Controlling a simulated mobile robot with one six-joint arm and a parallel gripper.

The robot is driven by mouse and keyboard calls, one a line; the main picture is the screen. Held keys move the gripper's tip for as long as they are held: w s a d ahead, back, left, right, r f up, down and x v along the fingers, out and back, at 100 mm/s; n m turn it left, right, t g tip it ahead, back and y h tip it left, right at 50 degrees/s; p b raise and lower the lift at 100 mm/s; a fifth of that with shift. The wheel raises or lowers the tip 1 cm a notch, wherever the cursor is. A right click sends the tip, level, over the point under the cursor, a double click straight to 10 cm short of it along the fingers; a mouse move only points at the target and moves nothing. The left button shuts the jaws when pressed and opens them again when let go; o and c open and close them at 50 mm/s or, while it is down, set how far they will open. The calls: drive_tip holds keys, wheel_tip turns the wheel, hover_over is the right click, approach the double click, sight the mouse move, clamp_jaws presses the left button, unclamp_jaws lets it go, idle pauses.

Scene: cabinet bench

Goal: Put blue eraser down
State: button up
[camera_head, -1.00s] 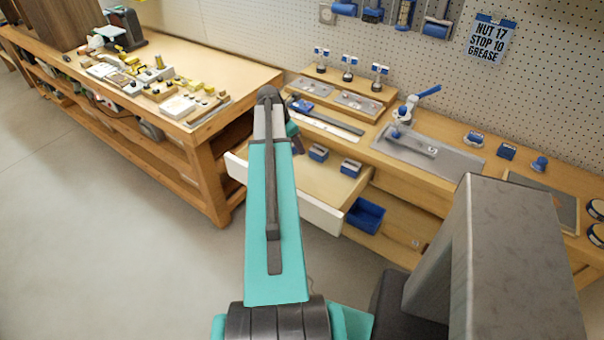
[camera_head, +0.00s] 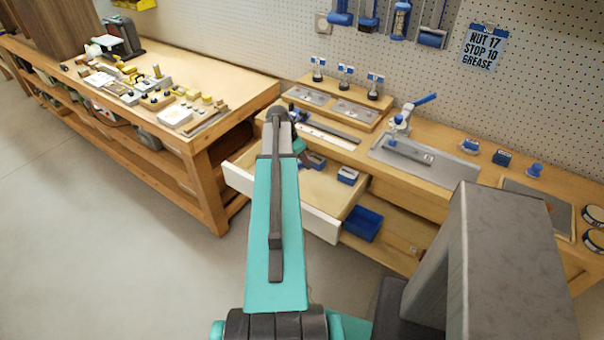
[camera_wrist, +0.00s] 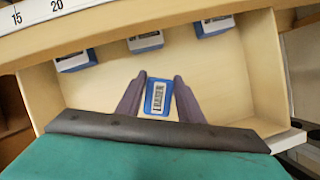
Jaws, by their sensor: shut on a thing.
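The blue eraser (camera_wrist: 158,98) has a white label reading ERASER. In the wrist view it sits between the two dark fingers of my gripper (camera_wrist: 160,80), which is shut on it. The gripper is over the open drawer (camera_wrist: 237,50), and the eraser shows against the bare drawer floor. I cannot tell whether it touches the floor. In the head view the same drawer (camera_head: 290,207) is pulled out of the bench. My arm hides the eraser and most of the gripper there.
Several blue-and-white blocks stand along the drawer's back, including a middle one (camera_wrist: 145,41) and a right one (camera_wrist: 213,25). A ruler (camera_wrist: 55,8) lies on the bench above. A blue bin (camera_head: 363,223) is below the drawer. The drawer floor around the eraser is clear.

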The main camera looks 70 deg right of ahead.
sight(303, 166)
drive_tip(key=shift+f+p, duration=0.3)
drive_tip(key=shift+f, duration=1.3)
drive_tip(key=shift+f, duration=0.1)
drive_tip(key=shift+f+p, duration=0.55)
drive_tip(key=shift+f, duration=1.25)
drive_tip(key=shift+f, duration=0.15)
drive_tip(key=o, duration=0.9)
drive_tip(key=shift+o, duration=0.2)
drive_tip(key=shift+r, duration=0.25)
drive_tip(key=b+v, duration=0.3)
drive_tip(key=v, duration=0.9)
